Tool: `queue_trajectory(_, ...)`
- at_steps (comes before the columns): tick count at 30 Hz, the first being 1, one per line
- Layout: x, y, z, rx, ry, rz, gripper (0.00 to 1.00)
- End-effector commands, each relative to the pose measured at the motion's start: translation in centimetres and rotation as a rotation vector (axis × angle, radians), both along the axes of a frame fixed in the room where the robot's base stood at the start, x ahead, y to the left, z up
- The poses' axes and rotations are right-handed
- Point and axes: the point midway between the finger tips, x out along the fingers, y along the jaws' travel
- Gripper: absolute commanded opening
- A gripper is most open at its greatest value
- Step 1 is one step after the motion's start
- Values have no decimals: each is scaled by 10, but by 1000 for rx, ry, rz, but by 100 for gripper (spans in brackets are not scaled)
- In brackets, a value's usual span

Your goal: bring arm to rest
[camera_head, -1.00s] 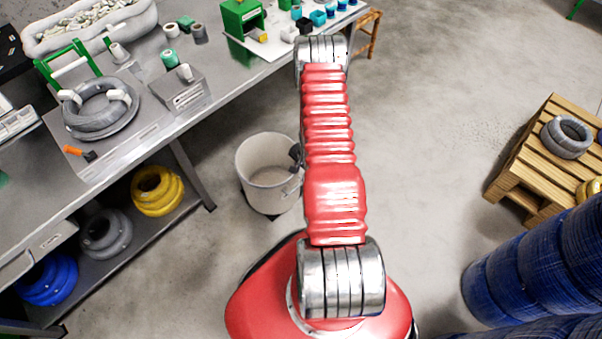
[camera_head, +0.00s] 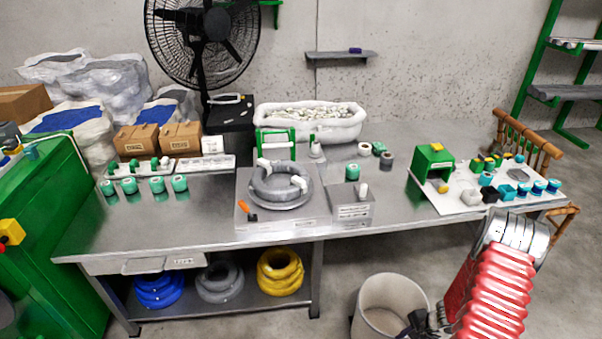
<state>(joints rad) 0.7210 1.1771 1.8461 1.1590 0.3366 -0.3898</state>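My red ribbed arm (camera_head: 492,292) with its silver joint (camera_head: 517,236) stands at the lower right, in front of the right end of the workbench. Below and left of it, a small dark end part that looks like my gripper (camera_head: 418,325) shows at the bottom edge, overlapping the rim of a pale bucket (camera_head: 390,292). Its fingers are too small and dark to tell open from shut, or whether they hold anything. Whether it touches the bucket cannot be told. The rest of my arm is cut off by the frame.
A steel workbench (camera_head: 225,217) spans the view, with a grey cable coil (camera_head: 280,184) on it and a white board (camera_head: 455,200) at its right end. Blue (camera_head: 158,290), grey (camera_head: 220,282) and yellow (camera_head: 280,272) coils lie on its lower shelf. A green cabinet (camera_head: 50,230) stands left.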

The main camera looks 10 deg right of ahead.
Motion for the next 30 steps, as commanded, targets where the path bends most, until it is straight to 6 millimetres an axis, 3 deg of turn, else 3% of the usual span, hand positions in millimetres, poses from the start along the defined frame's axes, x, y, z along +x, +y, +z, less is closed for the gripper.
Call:
queue_trajectory(15, 18, 54, 131, 66, -48, 286, 28)
queue_trajectory(30, 10, 103, 251, 34, -60, 565, 28)
